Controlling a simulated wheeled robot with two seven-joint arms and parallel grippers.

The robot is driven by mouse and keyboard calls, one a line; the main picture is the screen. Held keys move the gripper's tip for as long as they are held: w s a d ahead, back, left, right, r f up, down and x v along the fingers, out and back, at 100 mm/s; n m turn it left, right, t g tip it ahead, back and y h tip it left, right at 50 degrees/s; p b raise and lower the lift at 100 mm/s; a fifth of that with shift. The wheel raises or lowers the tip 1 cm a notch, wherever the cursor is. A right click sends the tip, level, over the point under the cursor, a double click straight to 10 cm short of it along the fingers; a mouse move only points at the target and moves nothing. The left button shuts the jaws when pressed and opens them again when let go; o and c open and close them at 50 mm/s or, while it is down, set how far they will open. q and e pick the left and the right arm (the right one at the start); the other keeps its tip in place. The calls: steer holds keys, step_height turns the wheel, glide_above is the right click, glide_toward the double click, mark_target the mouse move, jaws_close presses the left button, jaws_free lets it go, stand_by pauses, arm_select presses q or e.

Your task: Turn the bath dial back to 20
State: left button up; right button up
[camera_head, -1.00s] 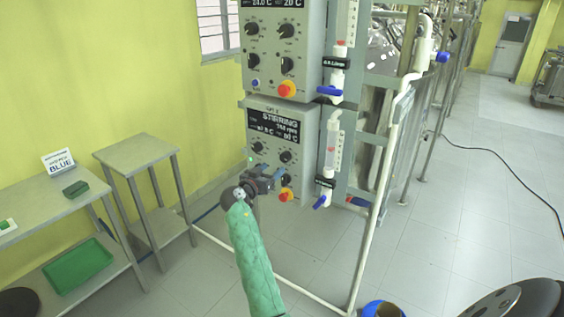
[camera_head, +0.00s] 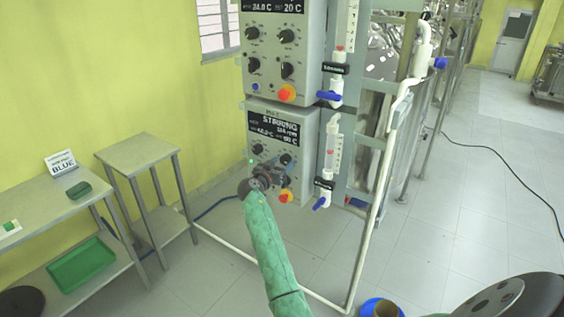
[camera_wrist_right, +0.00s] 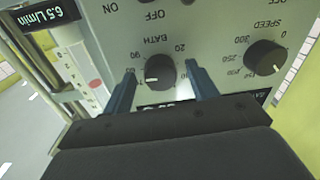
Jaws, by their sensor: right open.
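The bath dial (camera_wrist_right: 160,70) is a black round knob on the lower grey control panel (camera_head: 312,150). Its white mark points toward the 60 side of its scale in the right wrist view. My right gripper (camera_wrist_right: 163,88) is open, with one finger on each side of the dial; whether the fingers touch it I cannot tell. In the head view my right gripper (camera_head: 284,170) is up against the panel and partly covers its lower knobs. The panel display (camera_head: 274,132) reads STIRRING, with what looks like 42.0 C and 60 C. My left gripper is not in view.
The speed dial (camera_wrist_right: 266,57) sits beside the bath dial. A red-orange button (camera_head: 285,196) is just below my right gripper. A flowmeter tube with a blue valve (camera_head: 321,203) stands right of the panel. Another control panel (camera_head: 282,50) is above.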

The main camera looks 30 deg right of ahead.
steer(key=shift+d, duration=0.2)
steer(key=c, duration=1)
